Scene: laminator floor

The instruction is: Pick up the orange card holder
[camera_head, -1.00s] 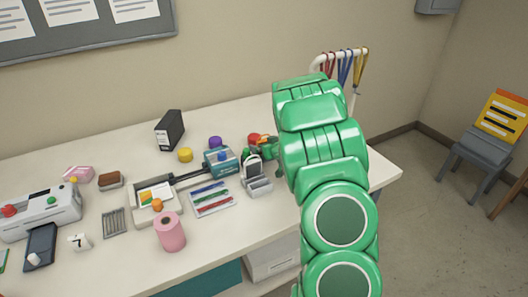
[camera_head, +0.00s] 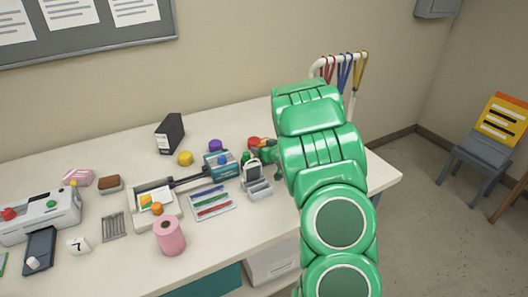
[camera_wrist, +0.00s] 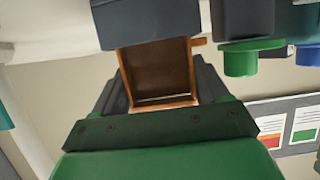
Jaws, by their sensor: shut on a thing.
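The orange card holder (camera_wrist: 157,70) shows in the wrist view as an open, orange-brown box with a darker inside. My gripper (camera_wrist: 160,103) is shut on it, with a dark jaw at either side. A dark block covers part of the holder at the top of that view. In the head view my green arm (camera_head: 320,150) reaches over the right part of the desk and hides the jaws and the holder. I cannot tell there whether the holder is clear of the desk.
A grey stand (camera_head: 256,180), a blue-grey device (camera_head: 220,163) and a red round thing (camera_head: 254,142) are close left of my arm. A black box file (camera_head: 169,133) and pink roll (camera_head: 169,236) stand further left. Lanyards hang on a white rack (camera_head: 318,66) behind my arm.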

